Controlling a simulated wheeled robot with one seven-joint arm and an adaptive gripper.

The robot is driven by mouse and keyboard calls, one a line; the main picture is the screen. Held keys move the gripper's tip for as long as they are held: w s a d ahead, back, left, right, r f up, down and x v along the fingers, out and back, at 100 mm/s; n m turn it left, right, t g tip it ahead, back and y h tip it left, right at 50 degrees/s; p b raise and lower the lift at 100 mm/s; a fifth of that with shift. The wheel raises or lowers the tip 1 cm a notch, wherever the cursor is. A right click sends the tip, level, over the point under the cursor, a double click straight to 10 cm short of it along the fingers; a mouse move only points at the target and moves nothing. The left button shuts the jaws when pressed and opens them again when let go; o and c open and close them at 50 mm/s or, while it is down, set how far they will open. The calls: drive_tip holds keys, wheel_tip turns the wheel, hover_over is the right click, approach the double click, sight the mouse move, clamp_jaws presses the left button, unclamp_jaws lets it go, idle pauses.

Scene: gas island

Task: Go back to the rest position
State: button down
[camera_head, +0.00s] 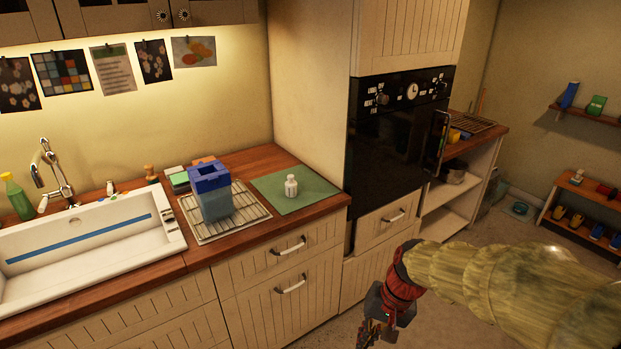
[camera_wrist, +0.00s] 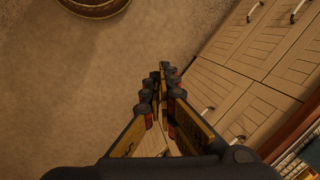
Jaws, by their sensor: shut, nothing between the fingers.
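My gripper (camera_head: 374,331) hangs at the lower edge of the head view, in front of the cabinet fronts and below the counter height. My arm reaches in from the right in a yellowish cover. In the wrist view my gripper (camera_wrist: 162,82) points down over the floor (camera_wrist: 75,90). Its fingers come together at the tips, with nothing held between them.
Cabinet drawers (camera_wrist: 235,90) stand to the right in the wrist view. The counter holds a sink (camera_head: 85,250), a blue container (camera_head: 212,200) on a rack, and a white bottle (camera_head: 291,186) on a green mat (camera_head: 310,199). A black oven (camera_head: 385,150) stands beyond.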

drive_tip(key=s+d+r+n+t+h, duration=0.1)
drive_tip(key=s+d+r+t, duration=0.1)
drive_tip(key=s+r, duration=0.4)
drive_tip(key=s+d+r+n+t+h, duration=0.1)
drive_tip(key=s+d+r+n+t, duration=0.1)
drive_tip(key=s+r, duration=0.5)
drive_tip(key=d+r+t, duration=0.1)
drive_tip(key=d, duration=0.1)
drive_tip(key=shift+d+r+h, duration=0.3)
drive_tip(key=shift+r+h, duration=0.1)
